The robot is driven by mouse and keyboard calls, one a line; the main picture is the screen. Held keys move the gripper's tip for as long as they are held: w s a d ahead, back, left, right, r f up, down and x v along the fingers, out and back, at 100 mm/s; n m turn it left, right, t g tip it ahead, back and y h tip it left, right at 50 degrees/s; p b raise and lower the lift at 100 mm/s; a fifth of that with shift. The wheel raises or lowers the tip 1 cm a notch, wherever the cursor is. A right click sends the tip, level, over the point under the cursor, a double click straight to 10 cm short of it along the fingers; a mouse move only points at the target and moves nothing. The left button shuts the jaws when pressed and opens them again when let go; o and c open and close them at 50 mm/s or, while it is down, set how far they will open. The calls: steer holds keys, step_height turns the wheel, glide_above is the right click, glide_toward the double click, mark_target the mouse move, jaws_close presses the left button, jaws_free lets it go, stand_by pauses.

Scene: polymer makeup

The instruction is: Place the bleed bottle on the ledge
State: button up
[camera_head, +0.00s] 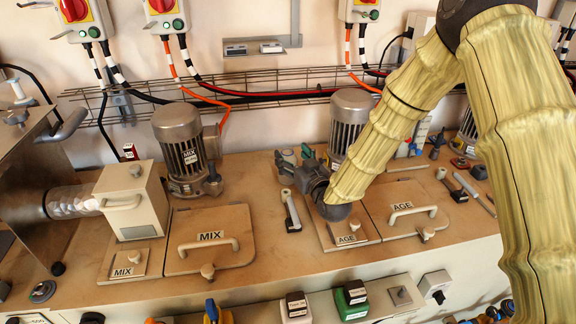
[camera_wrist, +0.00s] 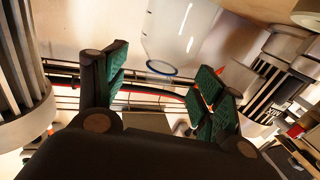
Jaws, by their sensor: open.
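My gripper (camera_head: 294,163) is over the bench near the AGE motor, with its green-padded fingers apart. In the wrist view my gripper (camera_wrist: 163,75) is open, with nothing touching both pads. A clear, see-through shape with a bluish oval rim (camera_wrist: 160,67) shows beyond and between the fingertips; it may be the bleed bottle, but I cannot be sure. I cannot pick out the bottle in the head view. A small grey metal shelf (camera_head: 262,47) is on the back wall, possibly the ledge.
The MIX motor (camera_head: 180,150) and AGE motor (camera_head: 352,110) stand along the back of the bench. A wire cable tray (camera_head: 250,95) crosses the wall. Lids with handles, MIX (camera_head: 210,255) and AGE (camera_head: 405,220), lie in front.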

mark_target(290, 153)
steer(key=shift+p+x, duration=0.3)
steer(key=shift+x, duration=1.4)
steer(key=shift+r, duration=0.1)
steer(key=shift+s, duration=0.1)
steer(key=c, duration=1.2)
steer(key=shift+c, duration=0.5)
